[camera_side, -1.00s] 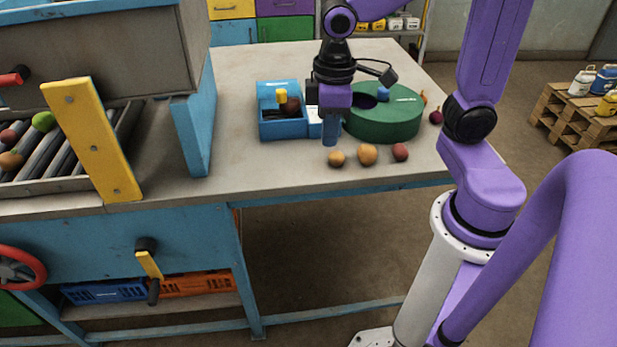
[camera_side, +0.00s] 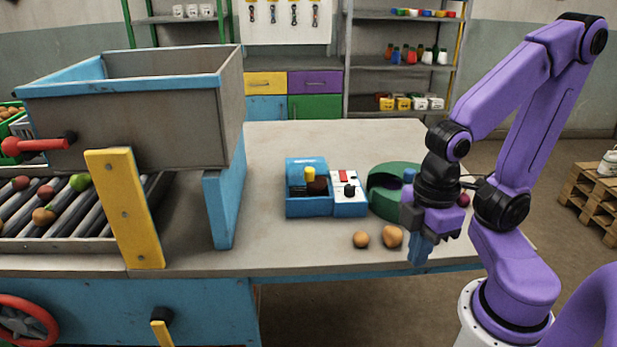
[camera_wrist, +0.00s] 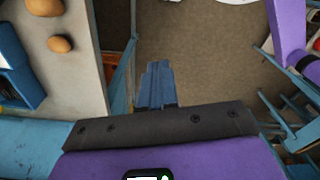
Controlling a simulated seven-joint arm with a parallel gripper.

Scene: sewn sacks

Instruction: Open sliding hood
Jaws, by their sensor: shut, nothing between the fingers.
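My gripper (camera_side: 419,252) is shut and empty, pointing down at the right front edge of the table. In the wrist view its blue fingers (camera_wrist: 157,82) are together, with floor behind them. No part is clearly recognisable as the sliding hood. A small blue box (camera_side: 308,207) with a yellow knob (camera_side: 310,174) stands left of my gripper, apart from it. A large grey hopper (camera_side: 150,125) with a blue rim and a red handle (camera_side: 38,146) stands far left. A green round drum (camera_side: 385,198) is partly hidden behind my arm.
A white-and-blue switch box (camera_side: 349,192) adjoins the small blue box. Two brown round vegetables (camera_side: 361,240) (camera_side: 392,236) lie near the front edge. A yellow post (camera_side: 125,208) and roller conveyor (camera_side: 65,215) are at left. The table (camera_side: 290,255) is clear between hopper and boxes.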

